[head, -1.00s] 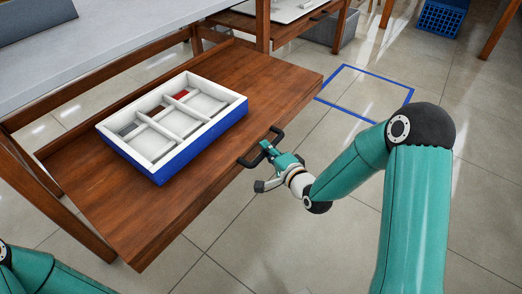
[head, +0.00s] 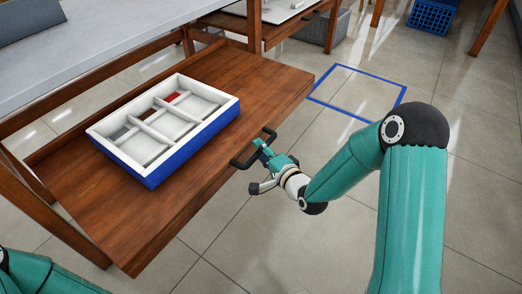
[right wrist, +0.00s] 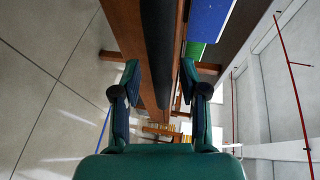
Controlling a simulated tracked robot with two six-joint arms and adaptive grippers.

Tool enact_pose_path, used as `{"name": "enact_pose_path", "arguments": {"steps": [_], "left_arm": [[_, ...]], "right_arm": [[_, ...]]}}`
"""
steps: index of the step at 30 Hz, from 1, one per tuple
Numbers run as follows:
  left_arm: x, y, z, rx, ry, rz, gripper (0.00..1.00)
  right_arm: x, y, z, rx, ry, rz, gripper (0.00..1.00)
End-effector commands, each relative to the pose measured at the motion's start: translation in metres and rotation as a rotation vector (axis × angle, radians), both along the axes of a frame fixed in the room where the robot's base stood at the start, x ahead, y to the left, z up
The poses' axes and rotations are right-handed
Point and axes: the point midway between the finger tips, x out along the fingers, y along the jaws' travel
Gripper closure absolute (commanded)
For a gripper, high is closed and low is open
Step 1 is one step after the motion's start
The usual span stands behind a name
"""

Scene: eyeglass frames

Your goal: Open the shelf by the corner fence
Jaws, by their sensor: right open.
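The brown wooden shelf (head: 215,190) sticks far out from under the grey tabletop (head: 110,50). A dark bar handle (head: 240,164) is on its front edge. My right gripper (head: 262,168) is at this handle, with its fingers open. In the right wrist view my right gripper (right wrist: 160,85) has a finger on each side of the dark handle bar (right wrist: 158,45); contact cannot be told. A dark upright panel (head: 30,18), perhaps the corner fence, stands on the tabletop. Only part of my left arm shows at bottom left; its gripper is out of view.
A white and blue compartment tray (head: 180,152) sits on the shelf, with small red and brown items inside. A blue outlined square (head: 388,112) marks the floor to the right. A blue crate (head: 432,18) and a grey bin (head: 318,32) stand farther back. Tiled floor is open in front.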

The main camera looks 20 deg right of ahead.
Motion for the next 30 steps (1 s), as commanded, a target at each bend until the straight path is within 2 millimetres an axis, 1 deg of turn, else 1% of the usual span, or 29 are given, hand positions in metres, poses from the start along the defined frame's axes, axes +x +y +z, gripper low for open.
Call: {"name": "enact_pose_path", "arguments": {"steps": [9,12,17,30], "left_arm": [[0.0,0.0,0.0,0.0,0.0,0.0,0.6],[0.0,0.0,0.0,0.0,0.0,0.0,0.6],[0.0,0.0,0.0,0.0,0.0,0.0,0.6],[0.0,0.0,-0.001,0.0,0.001,0.0,0.6]], "right_arm": [[-0.047,-0.01,0.008,0.001,0.002,-0.004,0.57],[-0.059,-0.012,0.009,0.001,0.003,-0.005,0.57],[-0.066,-0.013,0.011,0.0,0.001,-0.004,0.57],[-0.067,-0.014,0.011,0.0,0.002,-0.005,0.57]]}}
